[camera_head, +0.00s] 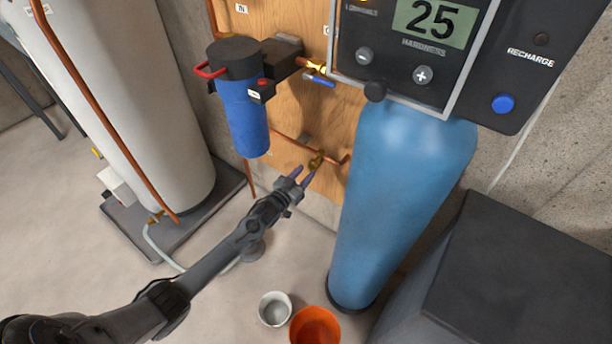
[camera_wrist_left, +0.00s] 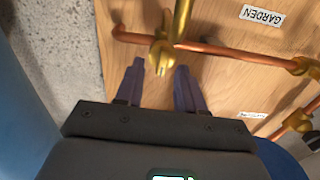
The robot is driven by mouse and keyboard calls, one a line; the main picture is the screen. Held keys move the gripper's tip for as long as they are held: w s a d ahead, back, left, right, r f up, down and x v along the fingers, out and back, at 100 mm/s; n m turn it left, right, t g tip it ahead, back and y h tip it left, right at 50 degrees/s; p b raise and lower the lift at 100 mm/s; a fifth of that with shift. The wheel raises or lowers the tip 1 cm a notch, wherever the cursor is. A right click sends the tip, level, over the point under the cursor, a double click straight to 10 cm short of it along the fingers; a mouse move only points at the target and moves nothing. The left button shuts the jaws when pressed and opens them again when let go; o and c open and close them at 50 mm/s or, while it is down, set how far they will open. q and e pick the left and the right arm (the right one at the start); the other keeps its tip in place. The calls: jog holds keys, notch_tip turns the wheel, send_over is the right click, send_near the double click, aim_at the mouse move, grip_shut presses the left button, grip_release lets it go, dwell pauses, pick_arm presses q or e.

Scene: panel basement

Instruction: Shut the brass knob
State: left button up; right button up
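The brass knob (camera_head: 316,161) sits on a copper pipe low on the wooden panel, left of the blue tank. In the left wrist view, the brass fitting (camera_wrist_left: 162,52) shows close up, with a brass stem rising from it. My left gripper (camera_head: 303,175) is open and points at the knob. In the left wrist view, the gripper (camera_wrist_left: 160,70) has its two purple fingers apart, one on either side of the fitting's lower end. I cannot tell whether they touch it. My right gripper is not in view.
A blue filter housing (camera_head: 242,115) hangs up left of the knob. The blue tank (camera_head: 405,190) stands close on the right. A white cup (camera_head: 275,308) and an orange bucket (camera_head: 315,328) are on the floor. A "GARDEN" label (camera_wrist_left: 262,15) is on the panel.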

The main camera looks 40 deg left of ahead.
pick_arm(q)
jog(key=shift+w+a+r, duration=0.1)
jog(key=shift+w+a, duration=0.2)
jog(key=shift+w, duration=0.6)
jog(key=shift+d, duration=0.1)
grip_shut()
